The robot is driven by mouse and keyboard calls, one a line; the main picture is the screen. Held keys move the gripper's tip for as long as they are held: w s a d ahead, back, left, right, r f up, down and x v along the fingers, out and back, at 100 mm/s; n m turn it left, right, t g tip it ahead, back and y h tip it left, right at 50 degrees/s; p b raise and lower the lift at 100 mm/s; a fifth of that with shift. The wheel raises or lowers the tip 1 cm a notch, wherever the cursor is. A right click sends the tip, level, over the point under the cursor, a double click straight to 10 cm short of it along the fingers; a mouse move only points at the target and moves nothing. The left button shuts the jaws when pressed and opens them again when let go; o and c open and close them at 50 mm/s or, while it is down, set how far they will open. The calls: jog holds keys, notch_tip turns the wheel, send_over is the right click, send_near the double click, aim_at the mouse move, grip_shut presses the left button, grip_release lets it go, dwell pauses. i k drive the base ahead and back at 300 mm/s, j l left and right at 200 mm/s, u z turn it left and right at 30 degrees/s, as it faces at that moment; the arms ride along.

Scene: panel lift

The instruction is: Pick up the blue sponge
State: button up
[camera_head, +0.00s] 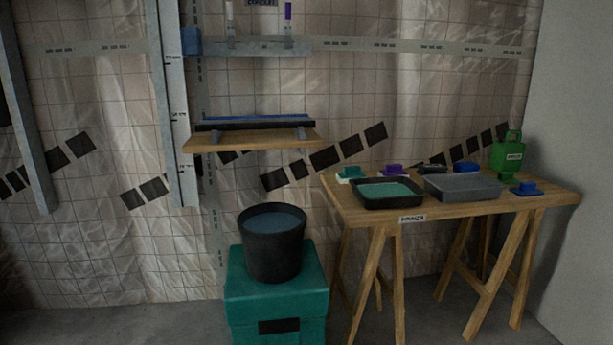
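No object is clearly recognisable as the sponge at this size. A blue rounded item (466,167) lies at the back of the wooden trestle table (408,216), behind the grey tray. A blue flat item with a raised grip (525,188) lies near the table's right end. A blue block (191,41) is high on the left, at the end of the metal rail by the upright post. I cannot tell which of these blue things is the sponge. My gripper is not in view.
The table also holds a black tray with green contents (388,192), a grey tray (462,187), small green and purple tools, and a green jug (507,155). A black bucket (273,243) stands on a teal box (277,295). A wooden shelf (253,141) hangs above.

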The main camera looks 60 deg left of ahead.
aim_at(465, 167)
jog(key=u, duration=1.9)
